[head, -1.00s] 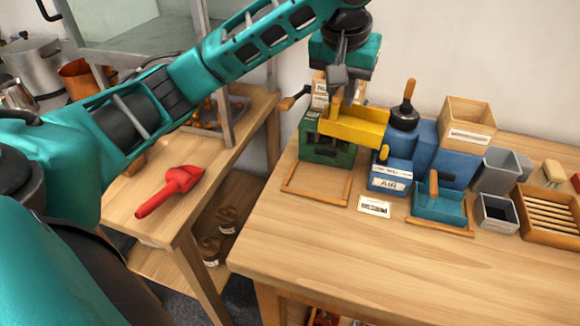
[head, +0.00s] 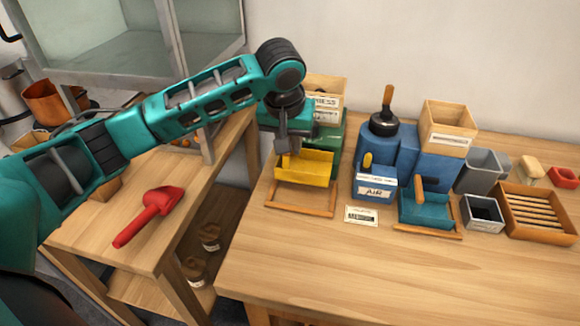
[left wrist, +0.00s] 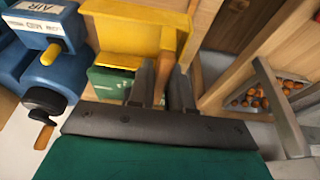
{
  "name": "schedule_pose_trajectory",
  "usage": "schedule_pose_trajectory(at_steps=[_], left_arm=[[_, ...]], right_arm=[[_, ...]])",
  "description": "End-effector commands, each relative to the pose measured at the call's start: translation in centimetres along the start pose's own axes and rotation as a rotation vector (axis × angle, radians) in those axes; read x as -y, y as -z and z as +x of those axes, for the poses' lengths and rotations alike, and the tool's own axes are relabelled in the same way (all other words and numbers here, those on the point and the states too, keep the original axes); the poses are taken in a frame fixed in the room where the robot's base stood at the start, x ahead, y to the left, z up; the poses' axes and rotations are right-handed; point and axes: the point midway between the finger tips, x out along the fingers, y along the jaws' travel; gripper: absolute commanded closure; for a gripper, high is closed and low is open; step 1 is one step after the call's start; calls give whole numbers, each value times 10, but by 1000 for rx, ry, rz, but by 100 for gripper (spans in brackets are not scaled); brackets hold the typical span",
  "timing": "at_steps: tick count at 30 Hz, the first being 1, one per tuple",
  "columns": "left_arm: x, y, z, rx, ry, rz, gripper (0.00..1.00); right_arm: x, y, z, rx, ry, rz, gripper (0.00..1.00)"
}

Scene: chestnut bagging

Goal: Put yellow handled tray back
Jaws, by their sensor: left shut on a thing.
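The yellow tray (head: 305,168) is in front of the green machine (head: 327,138), just over or inside a wooden frame (head: 300,212) on the table. Whether it touches the table I cannot tell. My left gripper (head: 287,150) is shut on the tray's handle from above. The left wrist view shows the yellow tray (left wrist: 130,35) with its wooden handle (left wrist: 163,75) between the fingers (left wrist: 160,88). My right gripper is not in view.
To the right stand a blue machine (head: 376,178) labelled AIR, a teal tray (head: 425,212) in its own frame, grey bins (head: 481,212) and a slatted wooden tray (head: 540,215). A "MEDIUM" card (head: 361,214) lies between. A red scoop (head: 150,215) lies on the left table. The front table area is clear.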

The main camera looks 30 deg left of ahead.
Motion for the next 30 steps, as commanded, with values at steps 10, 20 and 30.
schedule_pose_trajectory(at_steps=[10, 20, 30], left_arm=[[1, -13, 39, 1, 2, 0, 100], [0, -20, 65, -2, -1, 1, 100], [0, -21, 68, -1, -1, 1, 75]], right_arm=[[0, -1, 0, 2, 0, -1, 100], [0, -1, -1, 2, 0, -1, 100], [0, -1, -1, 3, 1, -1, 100]])
